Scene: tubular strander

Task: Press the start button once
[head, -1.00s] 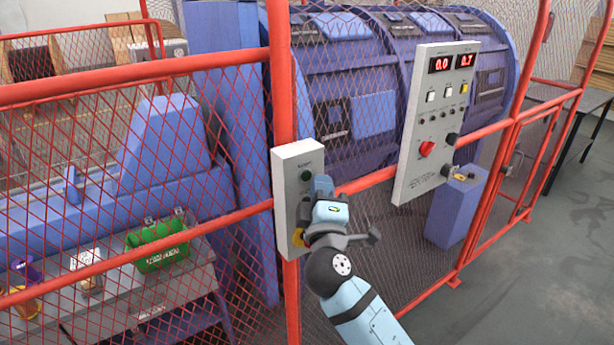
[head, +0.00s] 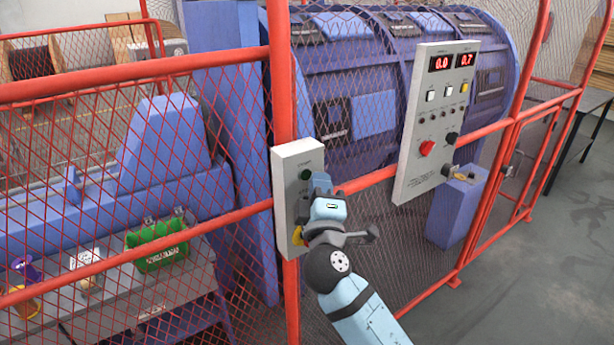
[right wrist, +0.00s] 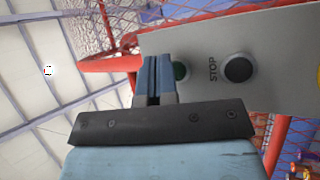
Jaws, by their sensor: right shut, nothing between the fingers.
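A grey button box (head: 286,200) is fixed to the red fence post. Its green button (head: 306,174) sits near the top, and its label is too small to read here. In the right wrist view the green button (right wrist: 181,71) is partly hidden by my fingers. A black button (right wrist: 238,68) marked STOP is beside it. My right gripper (head: 321,181) is shut and empty, its fingertips close to the box face just below the green button. In the right wrist view the shut fingers (right wrist: 155,68) overlap the green button's edge; contact cannot be told. My left gripper is not in view.
A larger control panel (head: 408,165) with red displays, a red knob and several buttons hangs on the fence to the right. Red fence rails (head: 235,217) and mesh surround the blue machine (head: 365,115). A green crate (head: 158,256) stands on a bench behind the mesh.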

